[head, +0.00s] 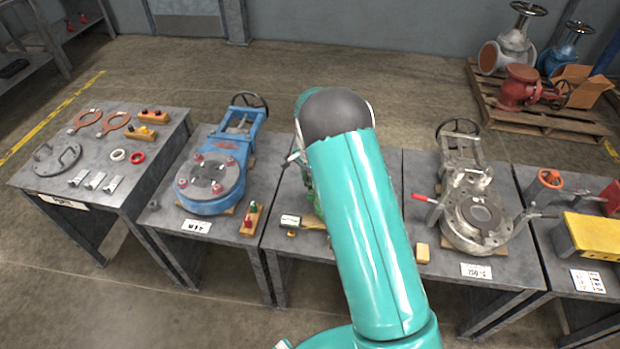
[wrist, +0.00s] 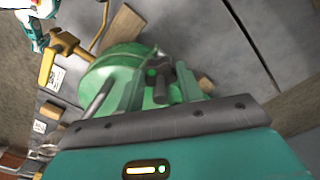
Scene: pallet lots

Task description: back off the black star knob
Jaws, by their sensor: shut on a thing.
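In the wrist view my gripper (wrist: 158,92) is shut on a small dark piece, the black star knob (wrist: 166,72), in front of a round green body (wrist: 118,62). The knob's outline is mostly hidden between the fingers. A yellow handle (wrist: 62,47) stands out beside the green body. Only a slim edge of the green body (head: 308,185) shows left of my arm.
A blue valve (head: 211,178) stands on the table to the left and a grey metal valve (head: 470,212) on the table to the right. A small yellow block (head: 422,253) lies right of my arm. Rings and loose parts lie on the far left table (head: 110,180).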

